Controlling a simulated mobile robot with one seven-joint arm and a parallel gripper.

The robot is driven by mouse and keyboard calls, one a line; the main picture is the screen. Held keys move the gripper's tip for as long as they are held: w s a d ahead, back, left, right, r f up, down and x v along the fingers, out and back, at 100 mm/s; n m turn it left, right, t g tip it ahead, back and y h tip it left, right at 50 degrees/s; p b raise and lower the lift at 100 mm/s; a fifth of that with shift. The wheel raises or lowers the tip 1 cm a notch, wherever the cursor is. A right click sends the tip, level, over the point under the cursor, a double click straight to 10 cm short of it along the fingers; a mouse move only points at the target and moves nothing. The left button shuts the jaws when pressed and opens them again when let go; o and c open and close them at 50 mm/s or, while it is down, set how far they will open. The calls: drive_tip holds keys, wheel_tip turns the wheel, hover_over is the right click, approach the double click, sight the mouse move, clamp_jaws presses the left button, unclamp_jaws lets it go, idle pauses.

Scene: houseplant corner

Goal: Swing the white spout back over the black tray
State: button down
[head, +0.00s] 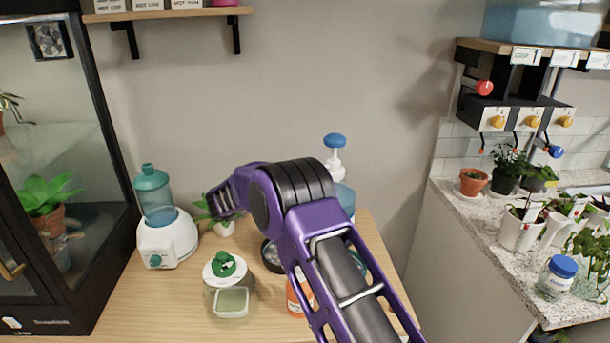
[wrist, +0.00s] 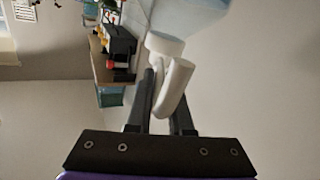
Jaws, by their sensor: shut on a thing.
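A pump bottle with a blue knob, white neck and translucent blue body (head: 345,197) stands behind my purple arm in the head view. Its white spout (wrist: 173,88) shows in the wrist view, below a white collar and the pale blue body. My gripper (wrist: 160,92) has its dark fingers on either side of the spout and is shut on it. In the head view my arm hides the spout, and I cannot make out the fingertips. A round black tray (head: 270,256) lies on the wooden table, partly covered by my arm.
A white machine with a teal-capped tank (head: 167,238), a green-lidded jar (head: 229,287), a small potted plant (head: 222,226) and an orange bottle (head: 297,299) stand around the arm. A glass cabinet (head: 60,150) is left; a speckled counter (head: 480,215) with plants is right.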

drive_tip(key=c, duration=0.8)
unclamp_jaws()
drive_tip(key=shift+w, duration=0.1)
drive_tip(key=shift+c, duration=0.2)
drive_tip(key=v, duration=1.7)
drive_tip(key=shift+a, duration=0.25)
